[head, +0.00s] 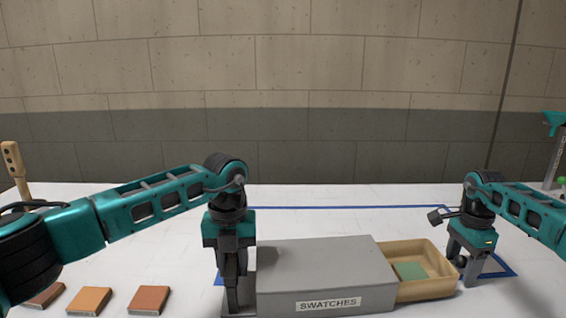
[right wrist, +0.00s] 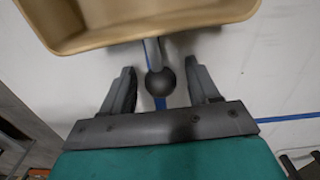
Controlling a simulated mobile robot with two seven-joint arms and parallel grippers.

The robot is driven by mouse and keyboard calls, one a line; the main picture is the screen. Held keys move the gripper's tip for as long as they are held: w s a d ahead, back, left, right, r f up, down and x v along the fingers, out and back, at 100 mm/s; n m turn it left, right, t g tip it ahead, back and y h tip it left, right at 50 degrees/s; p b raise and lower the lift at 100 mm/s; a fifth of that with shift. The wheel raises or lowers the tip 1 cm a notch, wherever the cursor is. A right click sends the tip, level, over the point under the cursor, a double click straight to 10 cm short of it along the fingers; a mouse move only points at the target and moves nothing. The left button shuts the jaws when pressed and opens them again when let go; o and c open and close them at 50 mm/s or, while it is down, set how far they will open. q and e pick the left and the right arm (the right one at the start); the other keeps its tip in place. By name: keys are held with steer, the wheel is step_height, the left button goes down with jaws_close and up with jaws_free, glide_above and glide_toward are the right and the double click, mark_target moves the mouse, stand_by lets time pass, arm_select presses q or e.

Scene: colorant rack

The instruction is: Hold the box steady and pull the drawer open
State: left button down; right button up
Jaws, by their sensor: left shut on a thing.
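The grey box (head: 325,263) labelled SWATCHES stands on the white table. Its tan drawer (head: 430,289) sticks out of the right end, with a green swatch (head: 410,271) inside. My left gripper (head: 234,296) points down at the box's left end and is shut on the box there; the exact grip spot is hard to see. My right gripper (head: 473,277) is at the drawer's outer end. In the right wrist view, its open fingers (right wrist: 163,76) stand on either side of the dark round knob (right wrist: 160,83), with gaps showing. The drawer rim (right wrist: 140,35) shows beyond.
Several orange-brown swatches (head: 89,300) lie on the table at the front left. Blue tape lines (head: 350,207) mark the table around the box. A wooden-handled thing (head: 14,165) stands at the far left. The table behind the box is clear.

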arm_select(q)
steer(key=shift+d, duration=0.1)
arm_select(e)
step_height(320, 180, up, 12)
stand_by(0.6)
arm_select(q)
steer(key=c, duration=0.7)
jaws_free()
